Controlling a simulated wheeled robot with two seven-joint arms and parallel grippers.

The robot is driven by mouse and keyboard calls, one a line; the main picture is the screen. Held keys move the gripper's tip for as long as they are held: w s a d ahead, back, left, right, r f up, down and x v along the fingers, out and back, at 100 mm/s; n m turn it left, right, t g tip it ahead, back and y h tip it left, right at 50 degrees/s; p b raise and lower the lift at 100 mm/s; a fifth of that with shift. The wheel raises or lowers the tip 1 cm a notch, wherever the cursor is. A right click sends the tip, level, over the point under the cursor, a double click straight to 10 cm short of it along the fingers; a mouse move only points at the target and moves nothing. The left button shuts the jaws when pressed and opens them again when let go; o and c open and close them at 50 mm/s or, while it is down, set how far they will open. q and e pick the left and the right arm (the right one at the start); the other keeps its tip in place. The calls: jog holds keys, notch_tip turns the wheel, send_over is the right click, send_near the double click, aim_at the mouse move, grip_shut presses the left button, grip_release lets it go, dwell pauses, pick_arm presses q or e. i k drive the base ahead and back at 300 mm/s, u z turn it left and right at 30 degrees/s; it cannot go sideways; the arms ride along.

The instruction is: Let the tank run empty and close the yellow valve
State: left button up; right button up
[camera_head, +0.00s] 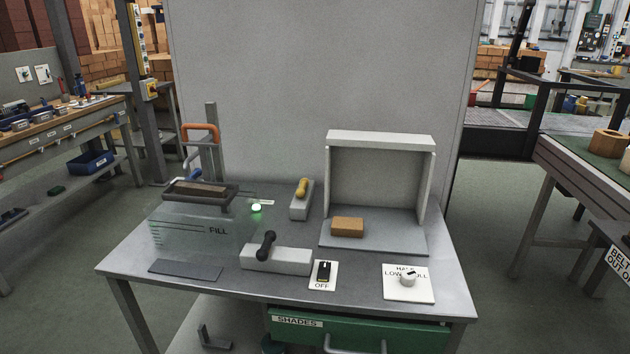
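The clear tank (200,240) stands at the left of the grey table, with green level lines and the word FILL on its front. I cannot tell whether it holds any liquid. The yellow valve (301,188) is a yellow handle on a grey block behind the middle of the table; it lies roughly along the block. A black lever (267,243) stands tilted up on another grey block at the front. A small green light (256,208) glows beside the tank. Neither of my grippers is in view.
An open-fronted grey booth (380,137) holds an orange-brown brick (347,227). A black switch (323,272) marked OFF and a white knob (408,279) sit at the front. A dark tray (200,191) is above the tank. A green drawer (360,335) is below.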

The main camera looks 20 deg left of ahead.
aim_at(301, 193)
jog(key=k, duration=0.5)
jog(key=u, duration=1.5)
jog(key=i, duration=0.95)
jog(key=z, duration=2)
